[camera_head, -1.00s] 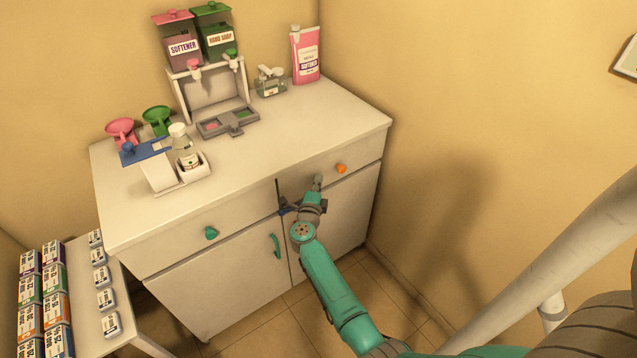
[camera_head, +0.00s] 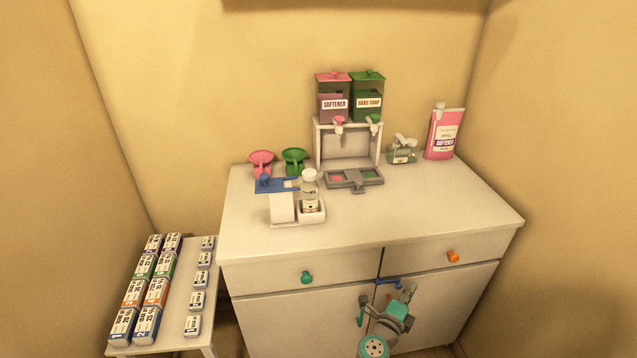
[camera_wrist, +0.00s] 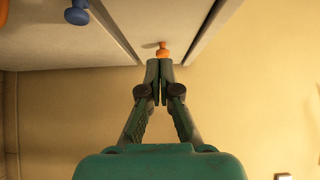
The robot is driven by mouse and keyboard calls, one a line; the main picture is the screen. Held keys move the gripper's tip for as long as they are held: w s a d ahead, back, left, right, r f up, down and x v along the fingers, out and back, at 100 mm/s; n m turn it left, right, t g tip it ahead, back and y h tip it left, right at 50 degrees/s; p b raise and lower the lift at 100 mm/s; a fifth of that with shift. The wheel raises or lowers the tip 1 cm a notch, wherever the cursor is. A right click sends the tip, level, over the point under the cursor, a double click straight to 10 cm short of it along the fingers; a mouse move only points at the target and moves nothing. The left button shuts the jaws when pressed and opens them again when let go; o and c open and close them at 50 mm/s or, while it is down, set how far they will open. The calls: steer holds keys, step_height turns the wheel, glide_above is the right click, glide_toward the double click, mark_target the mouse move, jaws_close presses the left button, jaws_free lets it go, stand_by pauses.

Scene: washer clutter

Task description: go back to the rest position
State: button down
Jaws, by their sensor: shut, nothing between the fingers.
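My gripper (camera_head: 408,290) is in front of the white cabinet (camera_head: 370,240), low down near the seam between its doors. In the wrist view my gripper (camera_wrist: 160,68) has its two green fingers together with nothing between them. The fingertips point toward the orange knob (camera_wrist: 162,50); whether they touch it cannot be told from that view. In the head view the orange knob (camera_head: 453,257) on the right drawer is clear of my gripper, to its right. Part of my arm hides a bit of the cabinet front.
A blue handle (camera_head: 388,282) is close to my gripper. A teal knob (camera_head: 307,277) is on the left drawer. Dispensers (camera_head: 350,98), a bottle (camera_head: 310,190) and a pink refill pack (camera_head: 444,133) stand on top. A side table (camera_head: 180,318) with several boxes is at left.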

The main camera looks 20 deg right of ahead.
steer(key=s+a+r+n+t+y, duration=0.2)
steer(key=s+a+n+y, duration=0.3)
steer(key=s+a+n, duration=0.4)
steer(key=s+a+r+n+t+y, duration=0.1)
steer(key=s+a+r+n+y, duration=0.4)
steer(key=s, duration=1.3)
steer(key=s+a+r+n+t+y, duration=0.2)
steer(key=s+a+r+n+y, duration=0.2)
steer(key=s+a+n, duration=0.9)
steer(key=shift+s+a+r+n+t+y, duration=0.25)
steer(key=shift+n+y, duration=0.45)
steer(key=shift+n, duration=0.7)
steer(key=shift+f, duration=0.1)
